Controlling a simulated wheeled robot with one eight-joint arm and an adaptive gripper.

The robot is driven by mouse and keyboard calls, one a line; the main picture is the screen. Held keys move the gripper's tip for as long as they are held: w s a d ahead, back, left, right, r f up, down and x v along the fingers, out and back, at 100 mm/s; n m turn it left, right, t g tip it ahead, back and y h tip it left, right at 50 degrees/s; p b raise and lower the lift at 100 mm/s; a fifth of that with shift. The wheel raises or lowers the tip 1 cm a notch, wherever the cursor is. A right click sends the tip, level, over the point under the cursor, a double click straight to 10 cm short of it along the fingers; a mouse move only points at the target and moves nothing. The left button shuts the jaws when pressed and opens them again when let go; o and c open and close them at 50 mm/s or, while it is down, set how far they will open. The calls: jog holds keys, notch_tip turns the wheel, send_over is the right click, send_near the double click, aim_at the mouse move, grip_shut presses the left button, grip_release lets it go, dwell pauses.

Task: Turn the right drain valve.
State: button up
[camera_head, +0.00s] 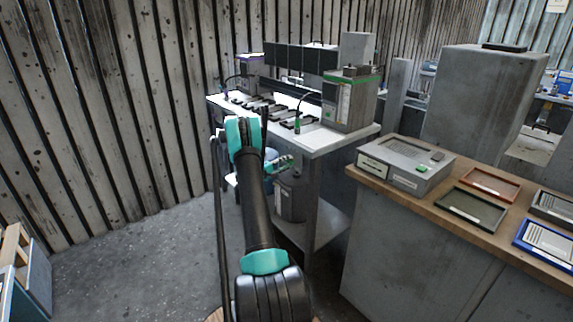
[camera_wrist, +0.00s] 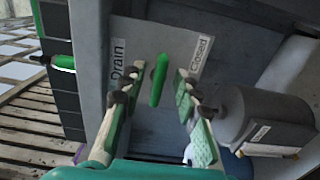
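A green valve handle (camera_wrist: 158,80) stands out from a grey label plate (camera_wrist: 172,50) in the wrist view. The plate reads "Drain" on its left side and "Closed" on its right side. The handle runs nearly upright in the picture, leaning slightly. My gripper (camera_wrist: 155,100) is open, with one finger on each side of the handle and a visible gap to both. No contact shows. Only this drain handle is in sight, and I cannot tell from it alone whether it is the right one. In the head view my gripper (camera_head: 279,163) is at the bench's side, and the valve is hidden.
A grey cylinder (camera_wrist: 265,120) sits close to my right finger in the wrist view. A white-topped bench (camera_head: 325,142) carries a green-trimmed box (camera_head: 350,103). A wooden-topped counter (camera_head: 455,180) with trays stands to the right. Floor (camera_head: 130,270) is clear at left.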

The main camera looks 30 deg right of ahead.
jog(key=s+a, duration=0.1)
jog(key=a, duration=1.1)
jog(key=s+a+r+t+y, duration=0.2)
jog(key=s+a+r+y, duration=0.65)
jog(key=s+a, duration=0.45)
jog(key=s+a+f+t+y, duration=0.1)
jog(key=s+a+f+y, duration=0.2)
jog(key=s+a+y, duration=0.6)
jog(key=s+a, duration=1.5)
jog(key=s, duration=0.1)
jog(key=shift+s+a+m, duration=0.2)
jog(key=shift+s+m, duration=0.1)
jog(key=shift+m, duration=0.1)
